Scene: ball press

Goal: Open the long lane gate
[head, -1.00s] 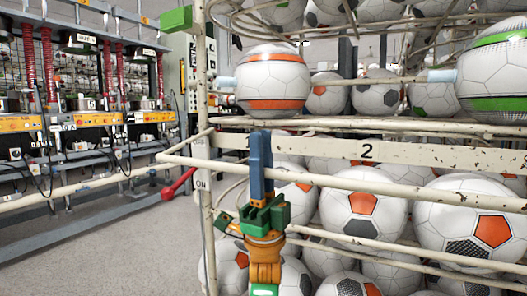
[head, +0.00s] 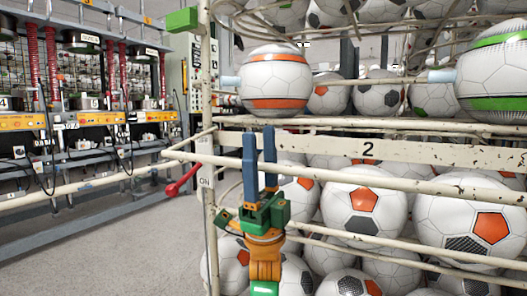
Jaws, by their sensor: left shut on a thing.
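My left gripper (head: 260,150) is upright in front of the rack, with two blue fingers and a green body. It is shut on the rail, which passes at the fingers. The contact is partly hidden by the fingers. My right gripper is not in view.
White balls with orange and black patches (head: 365,200) fill the rack behind the rail. A board marked 2 (head: 400,153) crosses above. A red-knobbed lever (head: 182,182) sticks out at the left. Grey floor (head: 120,240) is open at the left.

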